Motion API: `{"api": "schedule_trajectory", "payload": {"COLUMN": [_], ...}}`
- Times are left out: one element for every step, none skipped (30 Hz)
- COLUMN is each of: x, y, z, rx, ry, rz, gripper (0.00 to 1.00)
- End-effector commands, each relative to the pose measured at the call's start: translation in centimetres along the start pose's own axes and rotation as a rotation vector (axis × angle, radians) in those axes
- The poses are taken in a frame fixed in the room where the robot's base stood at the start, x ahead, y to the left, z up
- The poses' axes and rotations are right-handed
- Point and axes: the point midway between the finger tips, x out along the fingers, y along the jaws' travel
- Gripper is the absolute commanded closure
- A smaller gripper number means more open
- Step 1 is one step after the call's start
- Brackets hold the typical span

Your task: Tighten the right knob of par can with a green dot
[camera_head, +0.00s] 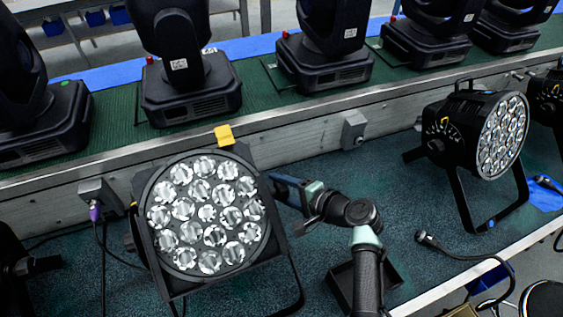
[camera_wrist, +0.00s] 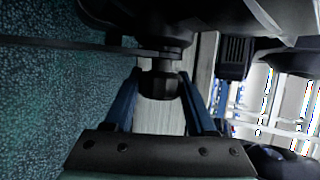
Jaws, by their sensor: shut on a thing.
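A black par can (camera_head: 207,213) with several round lenses stands at the front left in the head view, with a yellow tag (camera_head: 224,135) on top. I cannot make out a green dot on it. My gripper (camera_head: 277,186) reaches its right side in the head view, where the can hides the fingertips. In the wrist view, the blue fingers of my gripper (camera_wrist: 160,80) lie on both sides of a black knob (camera_wrist: 158,86) and are shut on it. The knob sits at the bracket (camera_wrist: 90,47), below the dark can body.
A second par can (camera_head: 478,135) stands at the right. Several moving-head lights (camera_head: 183,90) stand on the raised green shelf behind. A black open box (camera_head: 343,287) lies under my arm. A cable with a connector (camera_head: 430,240) lies right of my arm.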

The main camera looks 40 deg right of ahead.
Motion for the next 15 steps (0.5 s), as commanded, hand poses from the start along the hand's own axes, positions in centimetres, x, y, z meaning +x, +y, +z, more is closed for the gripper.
{"api": "schedule_trajectory", "payload": {"x": [-0.34,-0.34,-0.33,-0.30,-0.28,-0.26,-0.22,-0.19,-0.17,-0.12,-0.10,-0.06,-0.04,-0.02,0.03], "y": [-0.96,-0.94,-0.92,-0.90,-0.87,-0.80,-0.78,-0.70,-0.65,-0.59,-0.55,-0.46,-0.44,-0.32,-0.30], "z": [0.30,0.30,0.30,0.27,0.28,0.25,0.24,0.25,0.19,0.20,0.18,0.16,0.13,0.12,0.12], "rx": [0.016,0.027,0.041,0.051,0.063,0.077,0.087,0.098,0.112,0.121,0.132,0.147,0.155,0.166,0.177], "ry": [-0.004,-0.004,-0.004,-0.004,-0.004,-0.004,-0.004,-0.004,-0.003,-0.004,-0.004,-0.003,-0.003,-0.003,-0.003], "rz": [0.044,0.070,0.106,0.132,0.158,0.193,0.219,0.246,0.281,0.306,0.332,0.364,0.389,0.413,0.443], "gripper": [0.99,0.99,0.99,0.99,0.99,0.99,0.99,0.99,0.99,0.99,0.99,0.99,0.99,0.99,0.99]}}
